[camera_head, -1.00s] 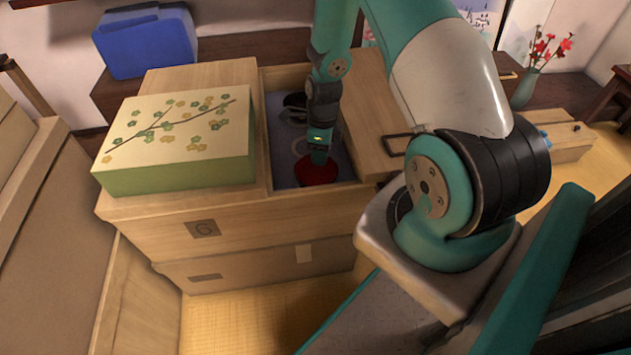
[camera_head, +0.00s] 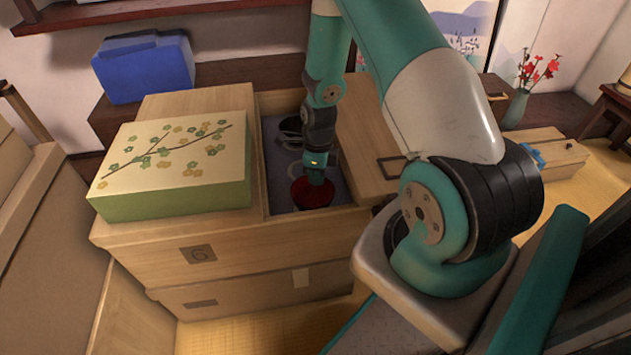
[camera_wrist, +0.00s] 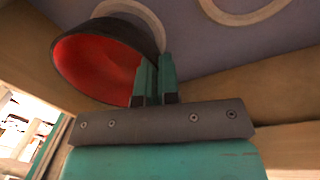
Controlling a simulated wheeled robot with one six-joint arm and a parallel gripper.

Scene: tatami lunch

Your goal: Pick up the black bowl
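The black bowl with a red inside (camera_head: 311,194) is in the open compartment of the wooden chest, near its front wall. In the wrist view the bowl (camera_wrist: 98,62) fills the upper left, showing its red inside and black rim. My gripper (camera_head: 315,178) points down at the bowl. In the wrist view my gripper's fingers (camera_wrist: 157,75) are close together, with the bowl's wall between them at the rim. Whether the bowl is clear of the compartment floor cannot be told.
Another dark round item (camera_head: 289,128) lies farther back in the compartment. A green flower-patterned box (camera_head: 170,165) stands left on the chest (camera_head: 225,236). A wooden lid panel (camera_head: 362,140) is at the right. A blue container (camera_head: 143,68) and a flower vase (camera_head: 517,108) stand behind.

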